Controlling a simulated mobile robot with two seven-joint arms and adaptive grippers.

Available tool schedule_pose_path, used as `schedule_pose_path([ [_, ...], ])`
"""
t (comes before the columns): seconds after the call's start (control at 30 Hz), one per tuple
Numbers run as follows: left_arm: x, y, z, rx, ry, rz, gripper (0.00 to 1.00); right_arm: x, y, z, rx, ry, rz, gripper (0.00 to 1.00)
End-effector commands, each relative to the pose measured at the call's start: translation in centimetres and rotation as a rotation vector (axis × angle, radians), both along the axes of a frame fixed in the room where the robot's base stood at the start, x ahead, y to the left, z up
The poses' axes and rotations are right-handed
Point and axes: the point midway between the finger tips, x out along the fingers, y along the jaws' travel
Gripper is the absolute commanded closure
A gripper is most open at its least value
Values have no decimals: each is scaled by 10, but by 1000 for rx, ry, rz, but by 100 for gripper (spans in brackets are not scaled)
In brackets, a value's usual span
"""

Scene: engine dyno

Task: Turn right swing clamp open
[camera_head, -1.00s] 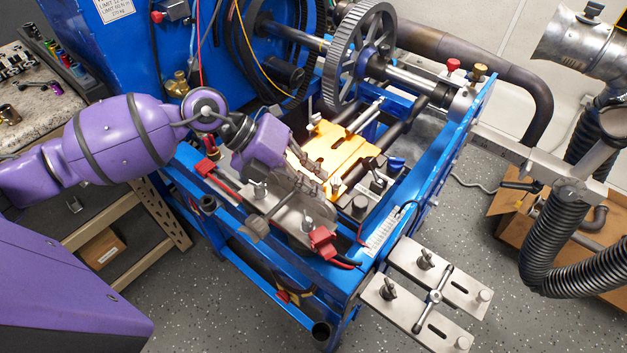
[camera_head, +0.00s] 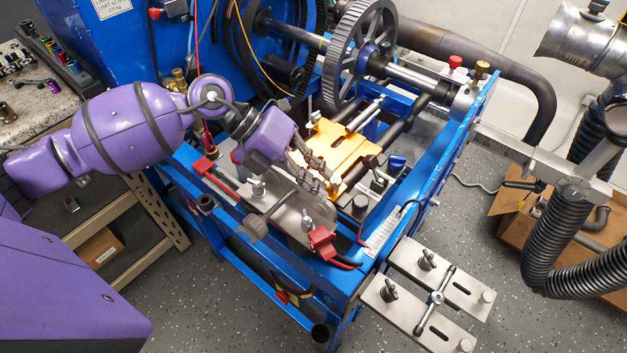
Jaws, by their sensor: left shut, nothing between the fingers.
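The blue test stand (camera_head: 455,135) holds a yellow plate (camera_head: 335,148) and, in front of it, a grey metal plate (camera_head: 282,212) with upright studs. I cannot tell for certain which fitting is the right swing clamp; small dark clamp parts (camera_head: 378,180) sit just right of the yellow plate. My left gripper (camera_head: 326,184) is shut and empty, above the front edge of the yellow plate. Its fingers point right and down and hide part of the plates beneath. Whether it touches anything is unclear. My right gripper is not in view.
A large gear wheel (camera_head: 350,58) stands behind. Bracket plates (camera_head: 440,300) jut out at front right. A cardboard box (camera_head: 545,225) and black hose (camera_head: 550,250) lie right.

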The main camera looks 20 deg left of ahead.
Motion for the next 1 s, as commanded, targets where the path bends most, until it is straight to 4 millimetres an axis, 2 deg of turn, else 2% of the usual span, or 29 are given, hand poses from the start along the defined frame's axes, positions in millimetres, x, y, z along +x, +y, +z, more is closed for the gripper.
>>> schedule_pose_path([
  [0.27, 4, 0, -3, 0, 1, -93, 100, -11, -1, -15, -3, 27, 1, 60],
  [0.6, 12, 1, -3, -1, 2, -312, 100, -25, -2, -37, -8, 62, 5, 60],
  [0.7, 13, 2, -2, 0, 2, -368, 100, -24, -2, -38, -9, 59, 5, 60],
  [1.0, 16, 2, 0, 0, 0, -363, 100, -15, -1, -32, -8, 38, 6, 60],
])
